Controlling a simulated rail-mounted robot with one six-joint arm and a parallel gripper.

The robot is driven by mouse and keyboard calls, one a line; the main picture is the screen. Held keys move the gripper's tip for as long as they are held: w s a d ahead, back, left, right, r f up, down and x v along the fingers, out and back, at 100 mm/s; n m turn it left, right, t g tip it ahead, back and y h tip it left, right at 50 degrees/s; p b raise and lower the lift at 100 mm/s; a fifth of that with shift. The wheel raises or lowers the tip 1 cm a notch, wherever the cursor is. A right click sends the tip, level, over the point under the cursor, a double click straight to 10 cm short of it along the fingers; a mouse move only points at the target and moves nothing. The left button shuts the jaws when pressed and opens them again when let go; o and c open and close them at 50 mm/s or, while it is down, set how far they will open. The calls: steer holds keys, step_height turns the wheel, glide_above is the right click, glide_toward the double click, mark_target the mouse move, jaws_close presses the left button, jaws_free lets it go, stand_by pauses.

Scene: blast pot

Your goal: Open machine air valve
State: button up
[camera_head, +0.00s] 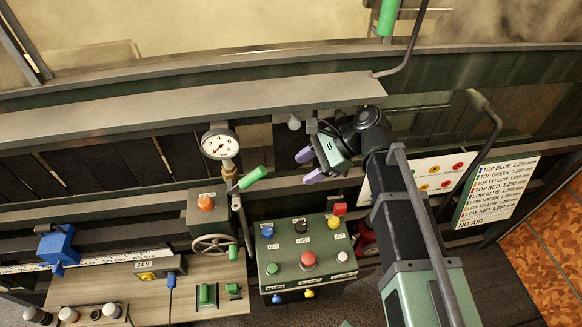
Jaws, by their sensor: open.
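A pressure gauge (220,144) with a white dial stands on a brass fitting. Just below it a lever with a green grip (253,177) slants up to the right. A handwheel (213,245) with a small green grip (233,252) sits lower, under a box with an orange knob (205,203). I cannot tell which of these is the machine air valve. My gripper (310,166) has purple fingertips that stand apart, and nothing shows between them. It points left, to the right of the green-gripped lever and clear of it in the picture. My arm hides part of the panel behind.
A green control box (291,240) with several coloured buttons stands below my gripper. A blue clamp-like part (57,247) and a 24 V socket box (160,267) are at left. A label board (499,190) and a bent dark pipe (484,135) are at right.

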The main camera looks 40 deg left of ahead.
steer(key=shift+f, duration=0.1)
steer(key=shift+c, duration=1.1)
steer(key=shift+g+y, duration=0.4)
steer(key=shift+g, duration=0.1)
steer(key=f+b, duration=0.5)
steer(key=s+f+b, duration=0.1)
steer(key=f+b, duration=0.4)
steer(key=b, duration=0.1)
steer(key=s+f+b, duration=0.1)
steer(key=f+b, duration=0.4)
steer(key=shift+s+a+f+b, duration=0.15)
steer(key=shift+s+a+b, duration=0.15)
steer(key=shift+b, duration=0.1)
jaws_close()
steer(key=n+g+y+b, duration=0.7)
steer(key=n+y+b, duration=0.35)
steer(key=y, duration=0.55)
glide_toward(245, 179)
steer(key=shift+m, duration=0.45)
steer(key=r, duration=0.1)
steer(key=a+r, duration=0.1)
steer(key=r, duration=0.3)
steer(key=shift+s+a+r, duration=0.15)
steer(key=shift+a+r, duration=0.05)
steer(key=shift+a, duration=0.15)
